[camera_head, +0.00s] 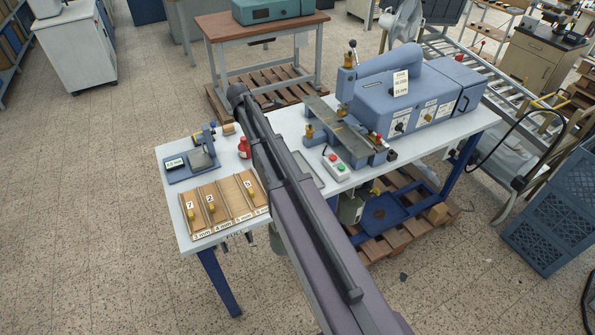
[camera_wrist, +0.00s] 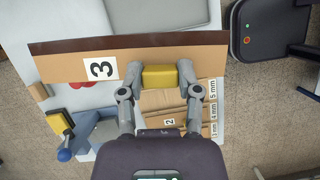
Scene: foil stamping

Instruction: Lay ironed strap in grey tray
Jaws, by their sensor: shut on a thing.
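My gripper (camera_wrist: 160,90) is shut on the yellow block (camera_wrist: 160,77) of a long tan strap with a dark brown edge (camera_wrist: 215,57), labelled 3, in the wrist view. The strap lies crosswise in front of the fingers and looks held above the table. A flat grey surface, apparently the grey tray (camera_wrist: 155,14), shows just beyond the strap, partly covered by it. In the head view the grey tray (camera_head: 308,166) lies beside my arm, partly hidden. My arm hides the gripper and the held strap there.
A wooden rack (camera_head: 217,203) with mm labels and several yellow-knobbed pieces stands at the table's front left. A blue gauge (camera_head: 190,165), red bottle (camera_head: 244,148) and button box (camera_head: 336,166) stand nearby. The blue press (camera_head: 415,95) fills the table's right side.

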